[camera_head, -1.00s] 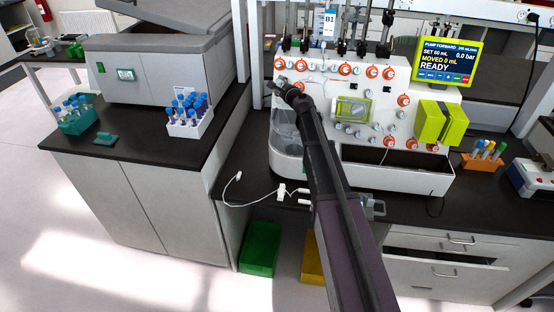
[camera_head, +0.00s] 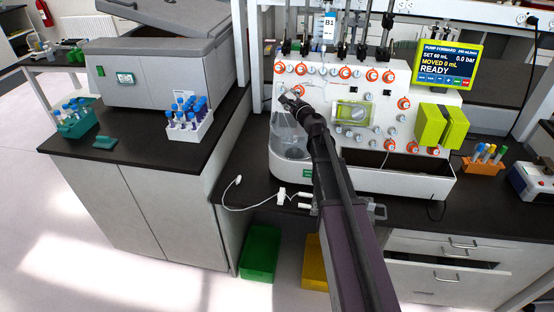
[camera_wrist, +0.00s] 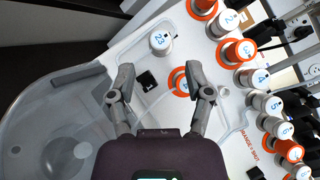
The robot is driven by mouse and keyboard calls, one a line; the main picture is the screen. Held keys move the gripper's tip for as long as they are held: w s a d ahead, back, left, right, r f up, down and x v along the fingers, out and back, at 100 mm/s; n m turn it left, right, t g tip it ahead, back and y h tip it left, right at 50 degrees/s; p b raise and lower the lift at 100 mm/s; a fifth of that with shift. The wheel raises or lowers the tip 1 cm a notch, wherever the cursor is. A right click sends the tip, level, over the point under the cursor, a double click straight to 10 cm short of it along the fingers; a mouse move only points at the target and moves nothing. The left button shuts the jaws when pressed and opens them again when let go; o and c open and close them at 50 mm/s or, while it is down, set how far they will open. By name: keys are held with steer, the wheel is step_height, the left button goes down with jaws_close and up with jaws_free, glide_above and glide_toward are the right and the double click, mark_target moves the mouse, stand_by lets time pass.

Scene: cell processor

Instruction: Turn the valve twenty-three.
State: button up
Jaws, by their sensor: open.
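Valve 23 (camera_wrist: 161,43) is a white round knob with a blue number 23. In the wrist view it stands beyond my fingertips, roughly centred between them and apart from both. My gripper (camera_wrist: 160,76) is open, with its two fingers spread wide and nothing between the tips. In the head view my gripper (camera_head: 289,98) is at the left part of the white processor's front panel. I cannot make out valve 23 clearly there.
An orange-ringed valve (camera_wrist: 180,82) sits close beside my right finger, partly hidden. Several numbered valves, such as valve 2 (camera_wrist: 228,22), line the right. A clear rounded vessel (camera_wrist: 60,125) lies left. The processor's screen (camera_head: 447,63) reads READY.

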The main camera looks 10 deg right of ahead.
steer(key=v, duration=0.4)
steer(key=shift+s, duration=0.45)
steer(key=s+a+f+n+g+p, duration=0.1)
steer(key=s+a+f+n+g, duration=0.1)
steer(key=s+a+n+g, duration=0.1)
steer(key=s+a+f+n+g+p, duration=0.2)
steer(key=s+a+f+n+g, duration=0.1)
steer(key=s+n, duration=0.5)
steer(key=s+a+f+n+g+y+p, duration=0.1)
steer(key=s+a+f+n+g+p, duration=0.1)
steer(key=s+n+g, duration=0.3)
steer(key=shift+s+a+f+n+g, duration=0.35)
steer(key=shift+s+f+n, duration=0.3)
steer(key=shift+s, duration=0.4)
